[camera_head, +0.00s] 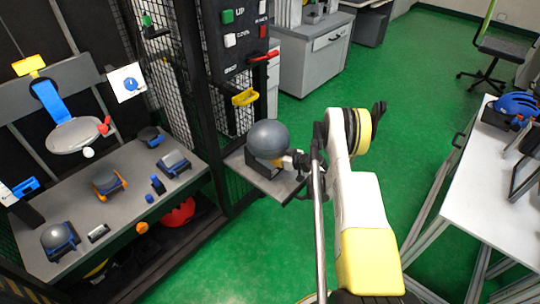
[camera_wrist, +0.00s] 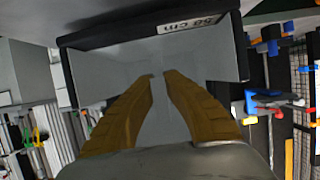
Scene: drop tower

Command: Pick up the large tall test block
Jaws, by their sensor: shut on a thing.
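The large tall test block (camera_head: 268,139) has a big grey rounded top on a darker base. It is at the small grey shelf (camera_head: 262,181) in the middle of the head view. My gripper (camera_head: 283,161) is at the right side of its base, below the round top, and is shut on it. The exact contact is hidden. In the wrist view my yellow-brown fingers (camera_wrist: 159,77) point up the picture with a narrow gap between their tips. A grey rounded surface covers the bottom of that view. I cannot tell whether the block is lifted off the shelf.
A dark-edged grey panel marked 58 cm (camera_wrist: 190,24) fills the upper wrist view. A black mesh frame with a button panel (camera_head: 236,38) stands behind the shelf. A grey table (camera_head: 120,200) with several smaller blocks is at left. A white table (camera_head: 490,190) is at right. Green floor lies between.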

